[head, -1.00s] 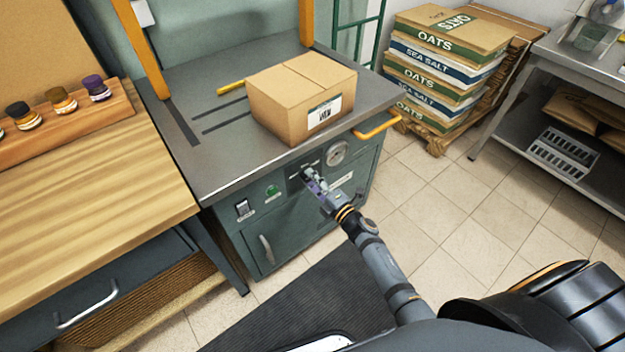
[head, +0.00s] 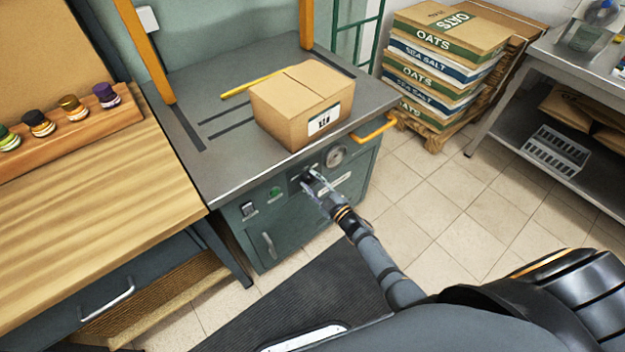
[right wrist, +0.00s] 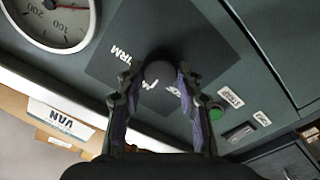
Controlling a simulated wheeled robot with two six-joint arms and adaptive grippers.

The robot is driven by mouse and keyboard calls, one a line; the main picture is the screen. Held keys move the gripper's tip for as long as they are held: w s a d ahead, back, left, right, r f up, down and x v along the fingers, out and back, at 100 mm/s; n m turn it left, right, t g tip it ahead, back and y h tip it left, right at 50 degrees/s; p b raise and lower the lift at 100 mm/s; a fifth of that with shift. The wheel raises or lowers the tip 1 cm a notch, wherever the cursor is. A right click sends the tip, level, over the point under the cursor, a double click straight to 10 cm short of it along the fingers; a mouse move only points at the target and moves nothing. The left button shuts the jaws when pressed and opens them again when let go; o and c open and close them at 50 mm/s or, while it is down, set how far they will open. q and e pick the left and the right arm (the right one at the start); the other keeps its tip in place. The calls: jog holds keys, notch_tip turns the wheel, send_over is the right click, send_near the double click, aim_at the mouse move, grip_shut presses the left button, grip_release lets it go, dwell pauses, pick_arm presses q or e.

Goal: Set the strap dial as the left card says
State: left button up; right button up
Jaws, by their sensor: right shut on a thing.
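The strap dial, a round black knob (right wrist: 160,73), sits on a dark panel on the front of the green strapping machine (head: 300,225). White print, including "FIRM", partly shows around it; the rest is hidden or too small to read. My right gripper (right wrist: 158,78) has a finger on each side of the knob and is shut on it. In the head view, my right gripper (head: 311,182) reaches the front panel beside the gauge. I cannot make out a left card or its wording. My left gripper is not in view.
A carton (head: 300,105) with a label and a yellow stick (head: 247,84) lie on the machine's top. A round gauge (head: 335,157), a green button (head: 274,193) and a switch (head: 247,209) flank the dial. A wooden bench (head: 90,215) stands left; sacks (head: 440,70) are stacked behind right.

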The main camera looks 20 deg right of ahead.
jog(key=shift+m, duration=0.6)
jog(key=o, duration=1.2)
jog(key=shift+s+d+f, duration=0.1)
jog(key=shift+s, duration=0.25)
jog(key=v, duration=1.1)
jog(key=shift+s, duration=0.15)
jog(key=shift+p, duration=0.3)
